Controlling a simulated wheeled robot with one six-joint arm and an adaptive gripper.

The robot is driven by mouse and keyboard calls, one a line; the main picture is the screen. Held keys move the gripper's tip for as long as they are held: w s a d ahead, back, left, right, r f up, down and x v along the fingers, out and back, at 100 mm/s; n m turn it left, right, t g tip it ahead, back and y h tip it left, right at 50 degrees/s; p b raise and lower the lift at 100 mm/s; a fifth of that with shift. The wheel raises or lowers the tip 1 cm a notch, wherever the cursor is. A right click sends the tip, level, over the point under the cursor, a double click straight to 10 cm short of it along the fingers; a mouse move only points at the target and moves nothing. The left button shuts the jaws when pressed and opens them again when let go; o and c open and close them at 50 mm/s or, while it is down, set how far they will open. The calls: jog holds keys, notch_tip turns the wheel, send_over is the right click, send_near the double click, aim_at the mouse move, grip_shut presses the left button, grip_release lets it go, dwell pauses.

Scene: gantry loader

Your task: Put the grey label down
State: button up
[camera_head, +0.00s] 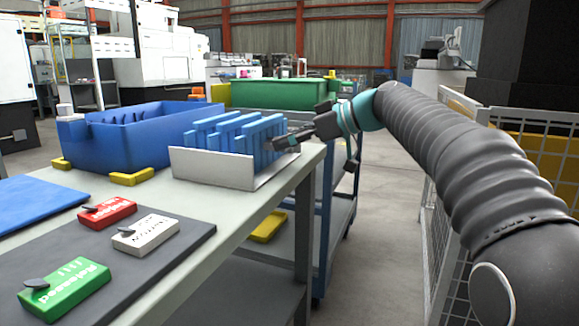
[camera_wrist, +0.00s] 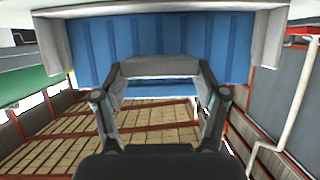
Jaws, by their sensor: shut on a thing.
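A pale grey label (camera_head: 145,233) with dark lettering and a dark knob lies flat on the dark mat (camera_head: 175,250), between a red label (camera_head: 107,212) and a green label (camera_head: 65,288). My gripper (camera_head: 284,143) is far behind it, at the right end of a blue slotted rack (camera_head: 225,131). In the wrist view my gripper (camera_wrist: 160,78) has a grey bar-like piece (camera_wrist: 160,67) between its fingertips. It is shut on this piece; I cannot tell what it is. The blue rack (camera_wrist: 160,35) fills the view beyond the fingertips.
The rack stands in a pale tray (camera_head: 215,170) on the table. A blue bin (camera_head: 140,150) with yellow corner blocks is to its left, and a green bin (camera_head: 280,93) is behind. A blue mat (camera_head: 35,203) lies at the left. A mesh fence (camera_head: 440,215) stands at the right.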

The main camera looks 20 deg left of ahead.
jog(key=shift+f+b, duration=0.55)
jog(key=shift+f, duration=1.75)
jog(key=shift+f, duration=0.2)
jog(key=o, duration=1)
jog(key=shift+o, duration=0.2)
jog(key=shift+r, duration=0.1)
jog(key=shift+r, duration=0.15)
jog(key=v, duration=1.2)
jog(key=shift+p, duration=0.3)
jog(key=shift+s, duration=0.1)
